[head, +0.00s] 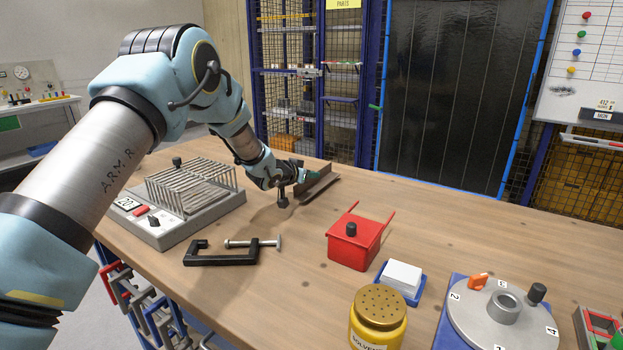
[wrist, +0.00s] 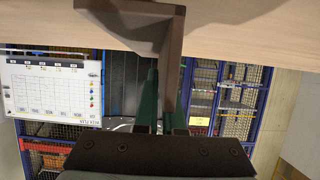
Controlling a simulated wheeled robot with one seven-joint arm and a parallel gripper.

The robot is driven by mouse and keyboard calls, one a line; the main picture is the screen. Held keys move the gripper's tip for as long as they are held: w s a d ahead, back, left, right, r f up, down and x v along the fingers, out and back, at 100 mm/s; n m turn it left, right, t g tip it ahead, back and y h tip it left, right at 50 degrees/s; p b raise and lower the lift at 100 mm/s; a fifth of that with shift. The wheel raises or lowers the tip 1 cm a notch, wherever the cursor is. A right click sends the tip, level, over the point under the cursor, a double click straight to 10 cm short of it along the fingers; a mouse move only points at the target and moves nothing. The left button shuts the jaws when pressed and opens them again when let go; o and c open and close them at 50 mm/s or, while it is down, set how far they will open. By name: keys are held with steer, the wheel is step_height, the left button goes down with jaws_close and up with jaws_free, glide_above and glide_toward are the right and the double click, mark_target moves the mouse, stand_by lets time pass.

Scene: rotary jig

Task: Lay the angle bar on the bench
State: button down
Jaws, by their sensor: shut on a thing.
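The angle bar (head: 322,187) is a brown L-shaped metal profile near the far edge of the wooden bench (head: 285,300). My gripper (head: 311,175) is shut on it, with the arm reaching in from the left. In the wrist view the angle bar (wrist: 171,60) runs between the green fingers of my gripper (wrist: 166,72), and its broad flange spreads at the top of the picture. The bar is low over the bench; I cannot tell whether it touches. Part of the bar is hidden by the gripper.
A wire rack fixture (head: 190,200) and a black clamp (head: 222,258) lie to the left. A red box (head: 352,248), a white block on a blue tray (head: 402,278), a yellow solvent can (head: 378,325) and a round numbered jig (head: 500,322) stand right and front. Bench right of the bar is clear.

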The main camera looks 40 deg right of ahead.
steer(key=shift+f, duration=0.65)
steer(key=shift+f, duration=0.1)
steer(key=c, duration=1.5)
jaws_free()
steer(key=shift+f, duration=0.15)
steer(key=o, duration=0.5)
steer(key=shift+a+r, duration=0.1)
steer(key=shift+r, duration=0.1)
steer(key=b+v, duration=0.2)
steer(key=v, duration=0.9)
steer(key=shift+a+r+b, duration=0.25)
steer(key=shift+a+b, duration=0.1)
steer(key=shift+s, duration=0.1)
